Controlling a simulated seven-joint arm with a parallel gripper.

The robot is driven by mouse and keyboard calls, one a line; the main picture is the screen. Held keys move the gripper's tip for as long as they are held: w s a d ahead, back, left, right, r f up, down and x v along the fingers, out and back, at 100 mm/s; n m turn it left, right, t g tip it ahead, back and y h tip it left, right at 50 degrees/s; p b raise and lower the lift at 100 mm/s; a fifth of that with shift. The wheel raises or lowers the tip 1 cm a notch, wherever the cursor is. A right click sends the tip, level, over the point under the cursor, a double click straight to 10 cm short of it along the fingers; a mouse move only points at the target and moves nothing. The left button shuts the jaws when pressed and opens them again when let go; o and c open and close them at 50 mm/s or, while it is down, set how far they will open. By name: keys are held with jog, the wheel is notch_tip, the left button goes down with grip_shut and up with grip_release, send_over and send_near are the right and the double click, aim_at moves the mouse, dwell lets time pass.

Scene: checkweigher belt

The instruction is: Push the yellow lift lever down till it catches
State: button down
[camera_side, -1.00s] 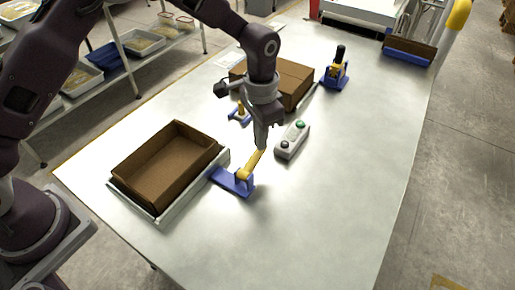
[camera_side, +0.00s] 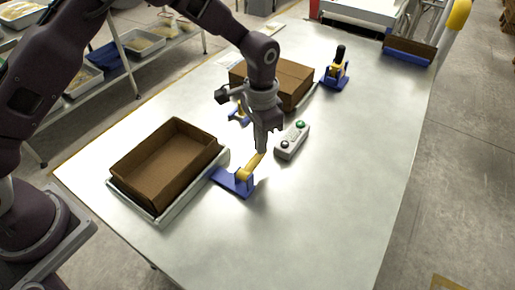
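The yellow lift lever (camera_side: 249,168) sits on a blue base plate (camera_side: 229,183) beside the open cardboard box on the left. The lever slopes up from its blue mount toward the upper right. My gripper (camera_side: 262,147) points down at the lever's raised end. Its fingertips are at or just above that end; I cannot tell whether they touch it. The fingers look close together, but at this size I cannot tell whether they are shut. The lever's tip is partly hidden by the fingers.
An open cardboard box (camera_side: 165,163) stands on a white platform (camera_side: 183,202) at left. A closed box (camera_side: 290,82) lies behind my gripper. A button box (camera_side: 292,140) is close on the right. A blue stand with a black knob (camera_side: 336,68) is farther back. The front right of the table is clear.

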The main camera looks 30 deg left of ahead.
jog(key=shift+f, duration=1.1)
notch_tip(320, 180, up, 7)
jog(key=shift+r, duration=0.55)
